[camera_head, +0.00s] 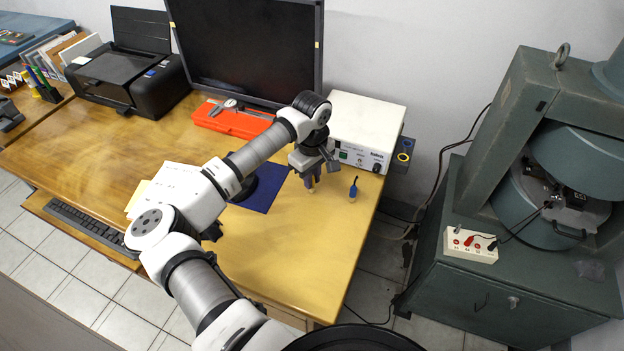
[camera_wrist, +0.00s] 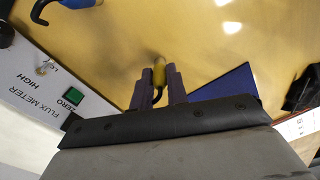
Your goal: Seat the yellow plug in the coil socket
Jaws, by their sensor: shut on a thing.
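My gripper (camera_head: 311,184) is over the right part of the wooden desk and shut on the yellow plug (camera_head: 311,192). In the wrist view the yellow plug (camera_wrist: 159,72) sits between the two dark fingers (camera_wrist: 160,84), with a short black curved lead behind it. A dark holder on the right side of the white meter has a blue ring (camera_head: 407,143) and a yellow ring (camera_head: 403,157). The large green magnet (camera_head: 500,150) stands at the right, with a dark fitting in its gap (camera_head: 575,197). I cannot tell which opening is the coil socket.
A blue plug (camera_head: 353,190) is on the desk just right of my gripper. The white flux meter (camera_head: 365,105) stands behind. A blue mat (camera_head: 262,190) lies left. A white terminal box (camera_head: 470,246) with leads sits on the magnet's base. A floor gap separates desk and magnet.

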